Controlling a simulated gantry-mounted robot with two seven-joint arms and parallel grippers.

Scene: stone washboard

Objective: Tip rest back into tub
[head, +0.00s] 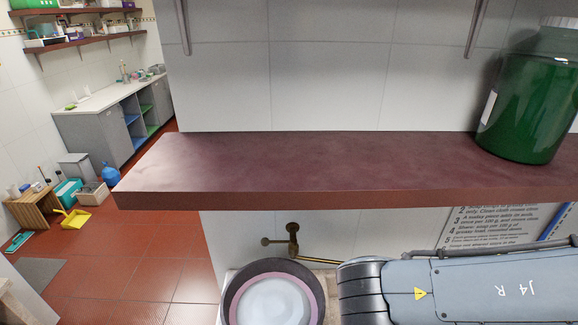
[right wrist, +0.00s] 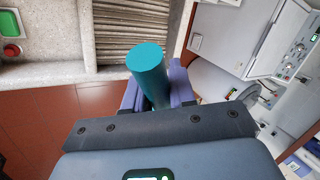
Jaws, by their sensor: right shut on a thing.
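My right gripper (right wrist: 156,88), with purple fingers in the right wrist view, is shut on a teal cylinder (right wrist: 147,62). The cylinder's round end faces the camera; whatever is at its other end is hidden. In the head view my right arm crosses the lower right, and its gripper is out of the picture. A large green tub (head: 530,100) with a pale lid stands on the right end of the dark red shelf (head: 300,165). My left gripper is in neither view.
A round dark basin (head: 232,290) with a pink inner rim and whitish contents sits below the shelf by a brass tap (head: 293,240). The right wrist view shows a ribbed stone washboard (right wrist: 132,28) and a white machine (right wrist: 250,38). The shelf's left and middle are clear.

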